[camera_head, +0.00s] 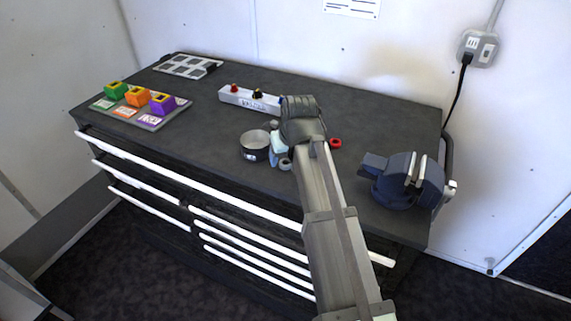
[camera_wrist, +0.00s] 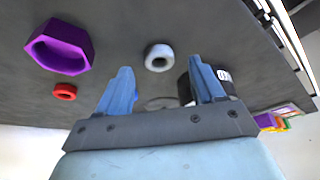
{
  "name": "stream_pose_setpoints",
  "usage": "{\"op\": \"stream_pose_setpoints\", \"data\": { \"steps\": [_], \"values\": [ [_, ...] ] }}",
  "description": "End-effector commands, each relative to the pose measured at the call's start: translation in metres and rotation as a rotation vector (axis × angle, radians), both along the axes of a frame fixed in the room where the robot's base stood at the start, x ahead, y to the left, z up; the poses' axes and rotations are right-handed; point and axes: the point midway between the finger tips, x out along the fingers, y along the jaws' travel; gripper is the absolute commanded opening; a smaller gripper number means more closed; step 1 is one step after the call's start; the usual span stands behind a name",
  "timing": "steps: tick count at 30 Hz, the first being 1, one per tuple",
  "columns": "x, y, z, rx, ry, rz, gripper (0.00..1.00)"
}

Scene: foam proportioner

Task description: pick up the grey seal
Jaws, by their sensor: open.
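The grey seal (camera_wrist: 148,60), a small light ring, lies flat on the dark bench top. In the wrist view it appears just beyond and between the fingertips of my gripper (camera_wrist: 161,65). In the head view a small grey ring, likely the same seal (camera_head: 286,164), shows beside my gripper (camera_head: 277,145), partly covered by it. My gripper is open, with its two blue fingers apart and nothing held between them. A red ring (camera_wrist: 65,86) and a larger purple hexagonal ring (camera_wrist: 88,42) lie to the left in the wrist view.
A round metal can (camera_head: 254,154) stands close left of my gripper. Behind is a white block with knobs (camera_head: 235,98). A blue vise (camera_head: 395,185) is at right, a tray of coloured blocks (camera_head: 150,124) at left.

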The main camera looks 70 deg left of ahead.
Motion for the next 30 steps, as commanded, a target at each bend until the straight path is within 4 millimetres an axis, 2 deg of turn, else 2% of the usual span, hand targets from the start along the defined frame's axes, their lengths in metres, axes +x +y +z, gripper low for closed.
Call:
{"op": "stream_pose_setpoints", "data": {
  "steps": [5,12,30],
  "values": [
    [0.000,0.007,-0.017,0.000,0.000,0.000,0.68],
    [0.000,0.008,-0.018,0.001,0.000,0.000,0.68],
    [0.000,0.007,-0.018,0.001,0.000,0.000,0.10]
  ]
}}
